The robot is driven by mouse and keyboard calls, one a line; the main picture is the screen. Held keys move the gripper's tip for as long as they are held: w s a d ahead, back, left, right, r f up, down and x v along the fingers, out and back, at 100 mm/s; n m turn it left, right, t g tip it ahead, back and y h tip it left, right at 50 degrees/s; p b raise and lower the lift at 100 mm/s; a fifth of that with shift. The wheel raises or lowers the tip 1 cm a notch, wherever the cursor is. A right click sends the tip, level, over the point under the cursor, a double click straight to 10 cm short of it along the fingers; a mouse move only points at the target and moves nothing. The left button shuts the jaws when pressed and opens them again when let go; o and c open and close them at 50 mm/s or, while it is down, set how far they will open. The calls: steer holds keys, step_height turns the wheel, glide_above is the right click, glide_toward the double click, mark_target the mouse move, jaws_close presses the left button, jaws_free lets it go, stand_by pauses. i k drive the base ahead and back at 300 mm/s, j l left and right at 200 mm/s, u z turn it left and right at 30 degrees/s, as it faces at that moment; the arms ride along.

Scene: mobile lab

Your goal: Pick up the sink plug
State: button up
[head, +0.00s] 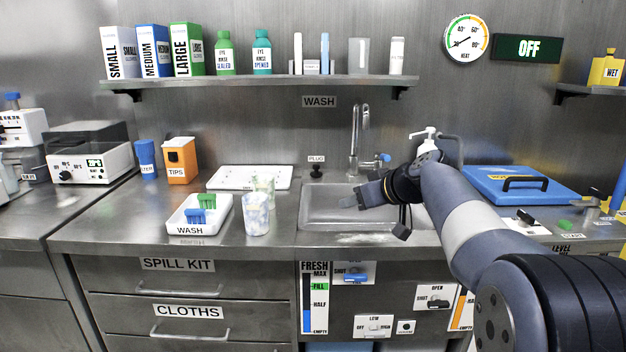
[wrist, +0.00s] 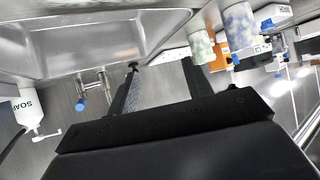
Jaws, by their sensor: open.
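The sink plug (head: 316,168) is a small black piece standing on the counter under the PLUG label (head: 316,159), by the back left corner of the sink. In the wrist view a small dark shape that looks like the plug (wrist: 133,65) shows just beyond the tip of the left finger. My gripper (head: 352,200) is over the sink basin (head: 325,207), to the right of the plug and nearer the front, apart from it. In the wrist view my gripper (wrist: 160,80) has its two fingers spread, with nothing between them.
The tap (head: 354,140) rises behind the sink, with a soap bottle (head: 427,145) to its right. Two speckled cups (head: 257,217) and a white WASH tray (head: 221,222) stand left of the sink. A shelf (head: 270,81) with bottles and boxes hangs above.

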mark_target(316, 174)
steer(key=i+l+u, duration=0.15)
steer(key=i, duration=0.35)
steer(key=i+l+u, duration=0.15)
steer(key=i+l, duration=0.3)
steer(key=i+j, duration=0.25)
steer(key=j, duration=0.15)
